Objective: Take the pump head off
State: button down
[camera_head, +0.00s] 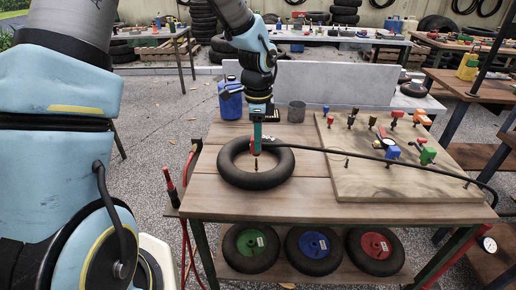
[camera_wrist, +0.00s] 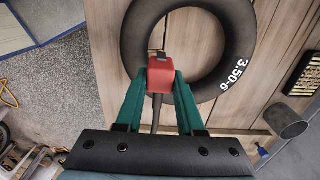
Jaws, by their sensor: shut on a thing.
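The red pump head (camera_wrist: 160,75) is between the teal fingers of my gripper (camera_wrist: 160,82), which are shut on it. A small dark part shows at its far end. In the head view, my gripper (camera_head: 257,138) points down over the inside of a black inner tube (camera_head: 232,172) lying flat on the cart top. A thin brass-coloured valve stem (camera_head: 256,162) shows just below the pump head; I cannot tell whether they are joined. A black hose (camera_head: 330,151) runs from the pump head to the right. The wrist view shows the tube marked 3.50-6 (camera_wrist: 237,45).
A wooden board (camera_head: 430,185) with several coloured fittings fills the right of the cart top (camera_head: 300,206). A blue container (camera_head: 230,98) and a grey cup (camera_head: 296,111) stand behind the tube. Several small wheels (camera_head: 314,250) sit on the lower shelf.

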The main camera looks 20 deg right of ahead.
notch_tip(320, 180, up, 9)
jog(key=shift+r+p, duration=0.1)
jog(key=shift+p, duration=0.45)
notch_tip(320, 180, up, 3)
jog(key=p, duration=0.3)
